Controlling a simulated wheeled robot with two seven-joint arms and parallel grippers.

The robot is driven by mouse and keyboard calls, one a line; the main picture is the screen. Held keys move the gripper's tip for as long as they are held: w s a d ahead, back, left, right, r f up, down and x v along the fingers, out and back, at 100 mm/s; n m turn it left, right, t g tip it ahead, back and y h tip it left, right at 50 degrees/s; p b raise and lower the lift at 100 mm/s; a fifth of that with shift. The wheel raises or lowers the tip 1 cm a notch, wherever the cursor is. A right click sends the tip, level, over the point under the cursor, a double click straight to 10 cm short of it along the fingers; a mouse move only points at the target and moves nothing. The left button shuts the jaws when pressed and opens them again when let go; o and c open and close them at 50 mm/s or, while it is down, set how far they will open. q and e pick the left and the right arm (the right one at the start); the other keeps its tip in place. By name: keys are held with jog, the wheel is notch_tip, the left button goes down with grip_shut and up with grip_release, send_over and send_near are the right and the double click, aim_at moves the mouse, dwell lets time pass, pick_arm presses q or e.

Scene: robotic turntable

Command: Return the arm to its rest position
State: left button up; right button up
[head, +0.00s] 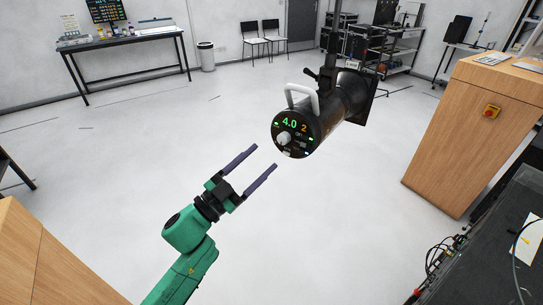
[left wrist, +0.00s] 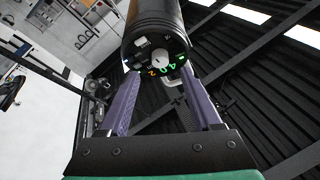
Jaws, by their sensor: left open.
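My left gripper (head: 264,166) is open and empty, at the end of a green arm that comes up from the bottom left. Its two purple fingers point toward a black cylindrical device (head: 338,110) hanging from a dark pole. The device's round face shows a lit "4.0" and "2", a pale knob (head: 283,138) and a white handle (head: 301,98) on top. In the head view the fingertips are apart from the face. In the left wrist view the device (left wrist: 155,22) and knob (left wrist: 159,61) appear beyond the open fingers (left wrist: 165,88). My right gripper is not in view.
A wooden cabinet (head: 465,130) with a red button (head: 491,111) stands at the right. A black surface with cables (head: 485,245) is at the bottom right. A bench (head: 130,42), a bin (head: 206,57) and chairs (head: 262,38) are at the back. The middle floor is clear.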

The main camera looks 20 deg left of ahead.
pick_arm(q)
jog(key=shift+s+a+f, duration=0.15)
jog(key=shift+s+a, duration=0.2)
jog(key=shift+s, duration=0.2)
